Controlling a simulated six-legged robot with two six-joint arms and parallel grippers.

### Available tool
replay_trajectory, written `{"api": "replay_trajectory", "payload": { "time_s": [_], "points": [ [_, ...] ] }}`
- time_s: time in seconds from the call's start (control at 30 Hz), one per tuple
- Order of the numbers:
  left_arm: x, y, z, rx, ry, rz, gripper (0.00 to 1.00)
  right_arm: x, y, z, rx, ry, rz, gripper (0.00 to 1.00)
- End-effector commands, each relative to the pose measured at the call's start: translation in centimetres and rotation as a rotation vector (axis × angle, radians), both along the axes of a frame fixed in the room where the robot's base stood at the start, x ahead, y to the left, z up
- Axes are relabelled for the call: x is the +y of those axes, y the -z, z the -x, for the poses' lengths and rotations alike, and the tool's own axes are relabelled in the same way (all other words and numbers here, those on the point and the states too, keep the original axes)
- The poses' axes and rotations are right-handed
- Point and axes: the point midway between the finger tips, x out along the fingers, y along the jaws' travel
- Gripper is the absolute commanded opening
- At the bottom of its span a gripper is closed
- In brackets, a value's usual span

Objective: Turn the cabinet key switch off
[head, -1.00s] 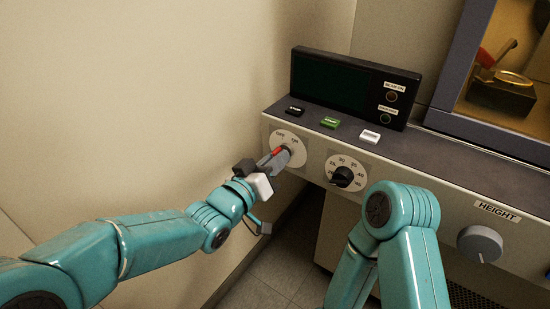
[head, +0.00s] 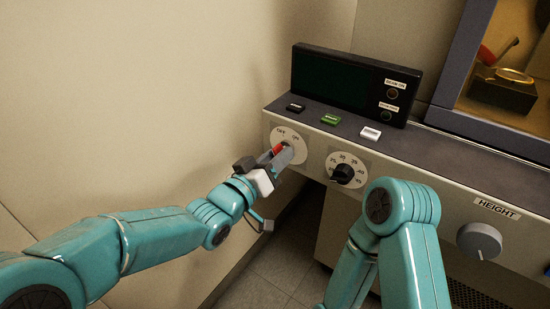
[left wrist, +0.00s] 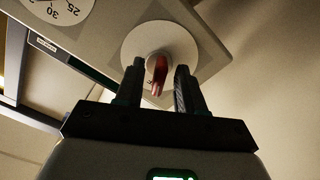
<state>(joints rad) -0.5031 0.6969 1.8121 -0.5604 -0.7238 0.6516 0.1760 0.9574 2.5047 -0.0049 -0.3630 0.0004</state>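The cabinet key switch is a round white plate (head: 293,139) with a red key (head: 278,149), at the left end of the cabinet's front panel. Its OFF and ON labels are at the top of the plate. My left gripper (head: 281,156) is at the key, partly covering it. In the left wrist view, the red key (left wrist: 159,74) lies between the two fingers of the left gripper (left wrist: 160,80), with a visible gap on each side. The plate (left wrist: 143,38) is just beyond the fingertips. My right gripper is not visible; only part of that arm shows.
A black dial (head: 342,174) with numbers is right of the key switch. Black (head: 296,107), green (head: 330,118) and white (head: 370,133) buttons sit on the ledge above, before a dark display (head: 335,80). A grey HEIGHT knob (head: 479,242) is farther right. A wall is on the left.

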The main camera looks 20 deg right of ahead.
Motion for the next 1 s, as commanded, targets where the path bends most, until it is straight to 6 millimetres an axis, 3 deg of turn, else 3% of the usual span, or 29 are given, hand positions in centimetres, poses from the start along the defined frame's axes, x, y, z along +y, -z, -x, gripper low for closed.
{"api": "replay_trajectory", "payload": {
  "time_s": [0.27,0.7,1.0],
  "points": [
    [2.4,-0.2,1.8,0.001,-0.002,0.000,0.38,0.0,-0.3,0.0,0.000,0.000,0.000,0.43],
    [11.0,-0.2,8.5,0.001,-0.004,0.001,0.38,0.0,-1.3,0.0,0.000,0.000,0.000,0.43],
    [12.9,0.0,10.1,0.000,0.000,0.000,0.38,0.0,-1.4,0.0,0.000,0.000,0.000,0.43]
  ]
}}
